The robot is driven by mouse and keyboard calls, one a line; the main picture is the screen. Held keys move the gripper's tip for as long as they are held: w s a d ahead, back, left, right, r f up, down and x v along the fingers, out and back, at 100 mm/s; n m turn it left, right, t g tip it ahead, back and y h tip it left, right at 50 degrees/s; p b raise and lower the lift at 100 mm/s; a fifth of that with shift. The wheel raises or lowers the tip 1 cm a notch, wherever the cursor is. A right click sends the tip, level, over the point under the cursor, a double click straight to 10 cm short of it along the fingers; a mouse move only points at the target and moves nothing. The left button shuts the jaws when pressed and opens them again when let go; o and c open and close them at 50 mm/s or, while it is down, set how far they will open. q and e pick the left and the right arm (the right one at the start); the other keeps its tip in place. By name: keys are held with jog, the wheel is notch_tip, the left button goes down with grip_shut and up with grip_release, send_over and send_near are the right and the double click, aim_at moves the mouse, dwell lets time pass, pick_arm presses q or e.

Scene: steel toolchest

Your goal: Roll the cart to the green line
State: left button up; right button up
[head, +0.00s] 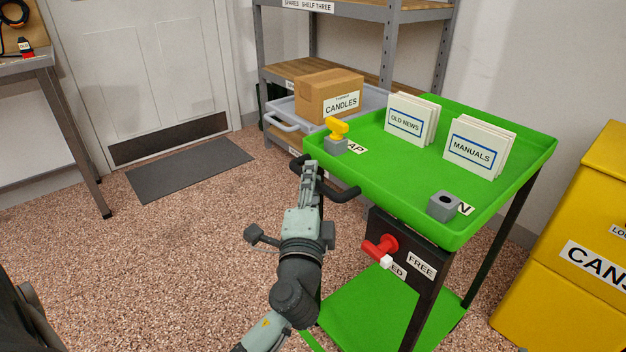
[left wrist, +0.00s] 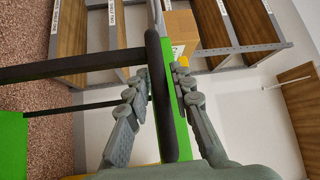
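The green cart (head: 400,175) stands at centre right, with a green tray on top and a green lower shelf (head: 375,310). Its black handle (head: 345,193) sticks out at the tray's left end. My left gripper (head: 309,168) is at this handle; in the left wrist view its fingers (left wrist: 160,82) close in on both sides of the black bar. A red lever (head: 380,248) with a white tip is on the cart's dark end panel, beside a FREE label and a partly hidden label ending in ED. A thin green strip (head: 312,342) shows at the lower edge; I cannot tell if it is the line. My right gripper is out of view.
The tray carries OLD NEWS (head: 408,120) and MANUALS (head: 475,148) holders, a yellow knob (head: 337,127) and a grey block (head: 443,205). Behind are a grey trolley with a CANDLES box (head: 328,95) and shelving. A yellow bin (head: 570,240) stands right. Floor at left is clear around a dark mat (head: 190,170).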

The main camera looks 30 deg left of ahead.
pick_arm(q)
jog(key=shift+o, duration=0.8)
jog(key=shift+s+d, duration=0.1)
jog(key=shift+d, duration=0.05)
jog(key=v, duration=1.1)
jog(key=shift+s, duration=0.35)
jog(key=shift+d, duration=0.1)
